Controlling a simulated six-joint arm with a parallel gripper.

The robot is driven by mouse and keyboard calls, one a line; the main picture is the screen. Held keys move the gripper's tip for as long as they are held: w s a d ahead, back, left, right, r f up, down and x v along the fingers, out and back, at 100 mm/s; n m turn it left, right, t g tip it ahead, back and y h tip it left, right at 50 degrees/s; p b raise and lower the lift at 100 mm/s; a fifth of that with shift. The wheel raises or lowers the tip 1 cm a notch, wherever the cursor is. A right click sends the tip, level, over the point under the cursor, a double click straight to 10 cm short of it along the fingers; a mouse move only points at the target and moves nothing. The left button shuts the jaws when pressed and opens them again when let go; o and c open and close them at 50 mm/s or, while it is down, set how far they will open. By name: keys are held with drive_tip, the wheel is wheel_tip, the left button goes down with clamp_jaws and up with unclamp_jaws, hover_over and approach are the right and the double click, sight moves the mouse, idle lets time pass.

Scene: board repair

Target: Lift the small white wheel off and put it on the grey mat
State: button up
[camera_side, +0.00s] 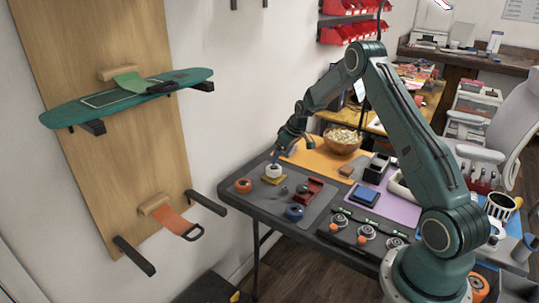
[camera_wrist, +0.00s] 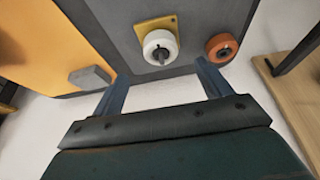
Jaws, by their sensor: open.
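The small white wheel (camera_side: 273,171) sits on a yellow base plate (camera_side: 274,180) on the grey mat (camera_side: 262,196) near the table's left end. In the wrist view the white wheel (camera_wrist: 160,47) has a dark hub in its middle, and the yellow plate (camera_wrist: 148,24) shows partly beneath it. My gripper (camera_side: 280,156) is just above and behind the wheel in the side view. In the wrist view my gripper (camera_wrist: 158,90) has its two fingers wide apart, with nothing between them. The wheel lies beyond the fingertips, apart from them.
An orange wheel (camera_side: 243,185) lies left of the white one on the mat. A red truck part (camera_side: 308,191) and a blue wheel (camera_side: 294,212) are to the right. A grey block (camera_wrist: 90,77) lies on the orange mat (camera_wrist: 50,40). Bare mat shows between these things.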

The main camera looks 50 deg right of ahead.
sight(275, 168)
drive_tip(key=shift+x, duration=1.7)
drive_tip(key=shift+x, duration=2.6)
drive_tip(key=shift+r, duration=0.1)
drive_tip(key=c, duration=1.1)
drive_tip(key=shift+r, duration=0.15)
wheel_tip(275, 168, up, 20)
